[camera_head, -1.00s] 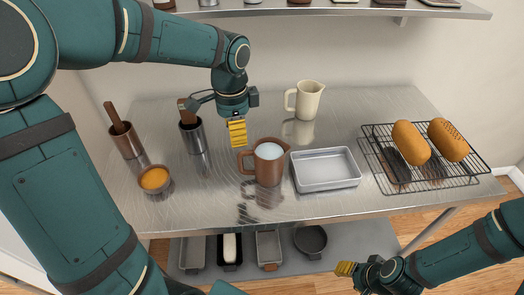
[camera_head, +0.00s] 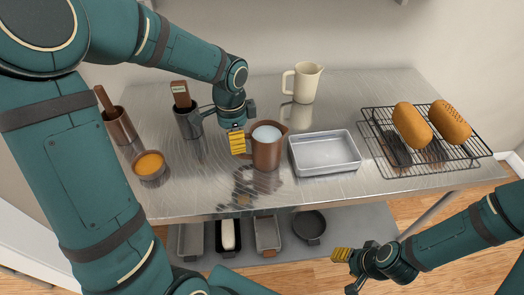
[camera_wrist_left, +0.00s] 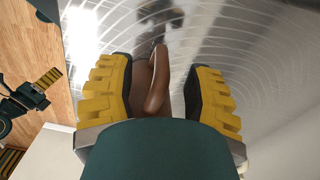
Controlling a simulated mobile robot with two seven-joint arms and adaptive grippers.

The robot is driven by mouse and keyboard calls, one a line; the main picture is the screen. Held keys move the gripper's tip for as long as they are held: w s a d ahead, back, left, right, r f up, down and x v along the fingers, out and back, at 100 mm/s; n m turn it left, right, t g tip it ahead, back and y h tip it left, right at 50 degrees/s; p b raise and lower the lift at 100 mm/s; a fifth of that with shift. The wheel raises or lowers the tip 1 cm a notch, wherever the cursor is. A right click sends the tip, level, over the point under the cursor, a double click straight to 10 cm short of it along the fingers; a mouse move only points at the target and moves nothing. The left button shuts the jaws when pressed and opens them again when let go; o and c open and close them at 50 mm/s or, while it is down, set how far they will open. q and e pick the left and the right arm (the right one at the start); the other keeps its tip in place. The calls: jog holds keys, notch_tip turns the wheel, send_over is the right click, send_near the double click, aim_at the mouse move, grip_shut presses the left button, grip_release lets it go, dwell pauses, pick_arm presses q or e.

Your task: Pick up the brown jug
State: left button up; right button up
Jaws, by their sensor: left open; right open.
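The brown jug (camera_head: 267,152) stands upright on the metal table, with pale contents showing at its top. My left gripper (camera_head: 238,143) is at the jug's left side, where the handle is, and covers most of the handle. In the left wrist view the brown handle (camera_wrist_left: 157,90) lies between the two open yellow fingers of my left gripper (camera_wrist_left: 164,90), with visible gaps on both sides. My right gripper (camera_head: 341,255) is low, in front of the table's front edge, away from the jug. It is open and empty.
A metal tray (camera_head: 325,171) sits close right of the jug. A cream jug (camera_head: 303,83) stands behind. A wire rack (camera_head: 392,155) with bread is at the right. A bowl of orange contents (camera_head: 149,164) and two utensil holders (camera_head: 188,123) stand left. The table front is clear.

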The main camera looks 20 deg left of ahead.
pick_arm(q)
notch_tip(320, 180, down, 4)
jog(key=shift+w+f+b, duration=0.1)
jog(key=shift+w+b, duration=0.05)
jog(key=shift+b, duration=0.3)
jog(key=shift+o, duration=0.3)
grip_shut()
jog(key=shift+r, duration=0.25)
jog(key=shift+r+p, duration=1.15)
jog(key=shift+r, duration=3.7)
jog(key=c, duration=0.9)
grip_release()
